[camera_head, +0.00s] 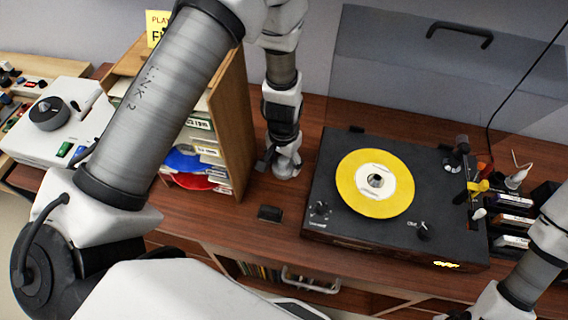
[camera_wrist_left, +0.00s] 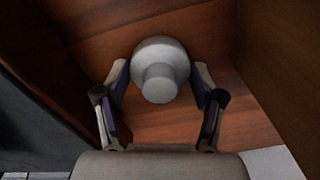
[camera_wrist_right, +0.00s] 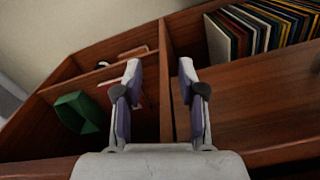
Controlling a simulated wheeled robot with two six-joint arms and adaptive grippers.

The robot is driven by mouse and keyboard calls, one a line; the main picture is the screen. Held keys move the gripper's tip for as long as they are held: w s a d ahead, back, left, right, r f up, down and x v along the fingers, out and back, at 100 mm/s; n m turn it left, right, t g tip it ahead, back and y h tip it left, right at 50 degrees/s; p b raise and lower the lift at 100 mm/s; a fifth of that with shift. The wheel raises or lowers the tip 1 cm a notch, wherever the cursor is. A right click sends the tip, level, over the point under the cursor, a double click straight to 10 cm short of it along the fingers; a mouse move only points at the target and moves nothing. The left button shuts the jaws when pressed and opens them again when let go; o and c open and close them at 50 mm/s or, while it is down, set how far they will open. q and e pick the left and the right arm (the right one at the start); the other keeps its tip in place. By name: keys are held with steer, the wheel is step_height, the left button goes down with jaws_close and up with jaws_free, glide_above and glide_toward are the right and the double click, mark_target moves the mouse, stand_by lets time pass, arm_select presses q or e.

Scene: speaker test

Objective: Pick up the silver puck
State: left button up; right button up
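The silver puck (camera_wrist_left: 160,68), a round pale metal piece with a raised knob, stands on the wooden top in the left wrist view. It also shows in the head view at the foot of my left arm (camera_head: 287,170), partly covered by the gripper. My left gripper (camera_wrist_left: 160,80) is open, with one finger on each side of the puck. Gaps show between the fingers and the puck. My right gripper (camera_wrist_right: 158,70) is open and empty in the right wrist view, in front of the shelf under the top.
A black turntable (camera_head: 330,170) with a yellow record (camera_head: 350,185) stands to the right of the puck. A wooden record rack (camera_head: 233,130) rises close on its left. A small black block (camera_head: 269,213) lies in front. Records (camera_wrist_right: 255,30) fill a lower shelf.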

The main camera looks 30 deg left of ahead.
mark_target(284, 159)
arm_select(q)
steer(key=c, duration=0.4)
steer(key=shift+c, duration=0.2)
step_height(284, 159, up, 10)
steer(key=shift+b, duration=0.55)
